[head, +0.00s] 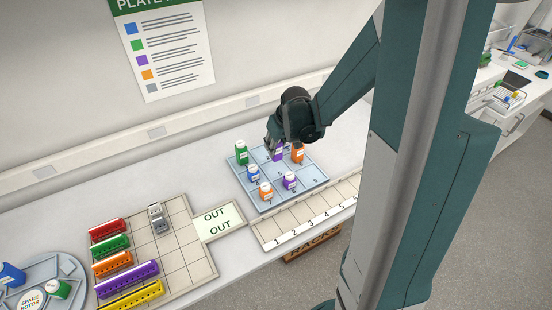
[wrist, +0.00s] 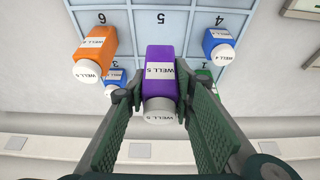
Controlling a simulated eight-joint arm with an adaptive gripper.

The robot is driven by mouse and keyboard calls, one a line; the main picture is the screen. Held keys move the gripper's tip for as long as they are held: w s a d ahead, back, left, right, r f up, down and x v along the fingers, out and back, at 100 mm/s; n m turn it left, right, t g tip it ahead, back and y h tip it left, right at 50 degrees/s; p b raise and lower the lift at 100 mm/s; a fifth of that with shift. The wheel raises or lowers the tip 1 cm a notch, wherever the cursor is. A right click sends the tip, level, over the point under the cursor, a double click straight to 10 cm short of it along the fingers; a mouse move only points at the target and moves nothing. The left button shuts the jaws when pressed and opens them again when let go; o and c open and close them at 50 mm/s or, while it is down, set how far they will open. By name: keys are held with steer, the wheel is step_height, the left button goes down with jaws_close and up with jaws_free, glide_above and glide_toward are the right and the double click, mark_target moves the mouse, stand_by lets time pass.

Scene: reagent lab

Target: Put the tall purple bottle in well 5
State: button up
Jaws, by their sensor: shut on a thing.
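The tall purple bottle (wrist: 161,75) has a white cap and a "WELL 5" label. It is between the two fingers of my gripper (wrist: 156,92), which is shut on it. In the head view the purple bottle (head: 279,153) shows below my gripper (head: 275,143), at the back middle of the pale blue well plate (head: 309,182). The printed number 5 (wrist: 161,18) shows just beyond the bottle in the wrist view. I cannot tell whether the bottle's base touches the plate.
Beside it stand a green bottle (head: 241,153) at left and an orange bottle (head: 298,153) at right. Nearer stand a blue bottle (head: 253,174), another orange bottle (head: 265,192) and a shorter purple bottle (head: 290,181). A numbered rack (head: 290,228) lies in front.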

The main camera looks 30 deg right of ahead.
mark_target(276, 157)
steer(key=shift+f, duration=0.9)
steer(key=shift+f, duration=0.1)
steer(key=shift+f, duration=2)
steer(key=shift+f+b, duration=0.2)
steer(key=shift+b, duration=0.15)
steer(key=o, duration=0.9)
steer(key=shift+r, duration=0.1)
steer(key=shift+r+p, duration=0.2)
steer(key=shift+p, duration=0.1)
steer(key=shift+p+v, duration=0.3)
steer(key=shift+v, duration=5.6)
steer(key=shift+s, duration=0.1)
